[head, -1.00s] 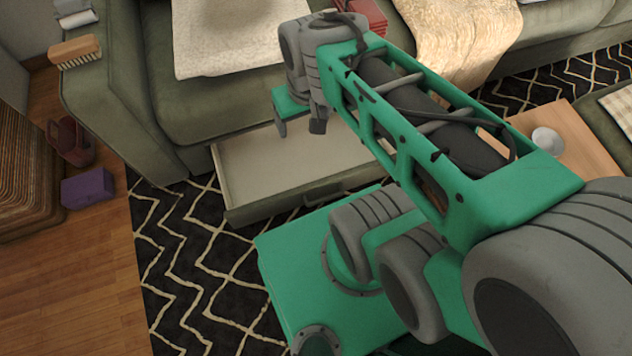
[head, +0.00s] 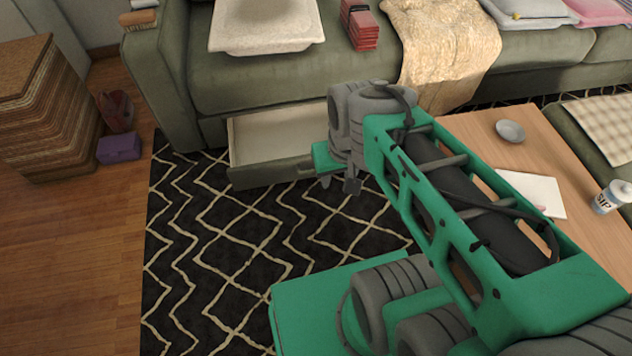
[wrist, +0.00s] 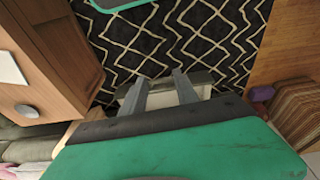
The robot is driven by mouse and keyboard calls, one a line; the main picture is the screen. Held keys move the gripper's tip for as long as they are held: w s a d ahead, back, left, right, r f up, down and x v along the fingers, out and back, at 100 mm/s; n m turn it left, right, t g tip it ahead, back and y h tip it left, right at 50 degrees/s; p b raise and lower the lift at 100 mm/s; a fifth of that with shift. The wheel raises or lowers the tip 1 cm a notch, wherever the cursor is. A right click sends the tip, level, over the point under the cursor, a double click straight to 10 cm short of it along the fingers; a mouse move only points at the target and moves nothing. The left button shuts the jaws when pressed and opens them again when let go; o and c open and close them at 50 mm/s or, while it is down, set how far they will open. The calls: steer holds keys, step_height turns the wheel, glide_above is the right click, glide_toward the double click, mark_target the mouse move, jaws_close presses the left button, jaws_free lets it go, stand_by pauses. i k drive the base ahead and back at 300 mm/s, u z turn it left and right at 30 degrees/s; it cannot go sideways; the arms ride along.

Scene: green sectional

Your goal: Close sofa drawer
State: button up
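The sofa drawer (head: 268,174) stands pulled out beneath the green sofa (head: 250,80), and its pale, empty-looking inside shows. My gripper (head: 339,185) is in front of the right part of the drawer in the head view and hides its right end. The two fingers point downward and are spread apart with nothing between them. In the wrist view my gripper (wrist: 160,78) also shows open, with part of the drawer (wrist: 161,98) seen between and beside the fingers. I cannot tell whether a finger touches the drawer front.
A patterned black rug (head: 220,250) gives clear floor before the drawer. A wooden table (head: 570,235) with a bowl (head: 510,131) and a cup (head: 611,197) stands at right. A purple box (head: 119,148) and a brown woven stack (head: 45,115) are at left.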

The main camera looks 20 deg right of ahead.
mark_target(266, 148)
steer(key=z, duration=0.15)
steer(key=i, duration=0.85)
steer(key=z, duration=0.55)
steer(key=k, duration=1.3)
steer(key=u, duration=0.05)
steer(key=i, duration=0.55)
steer(key=u, duration=0.6)
steer(key=i, duration=1.15)
steer(key=z, duration=0.65)
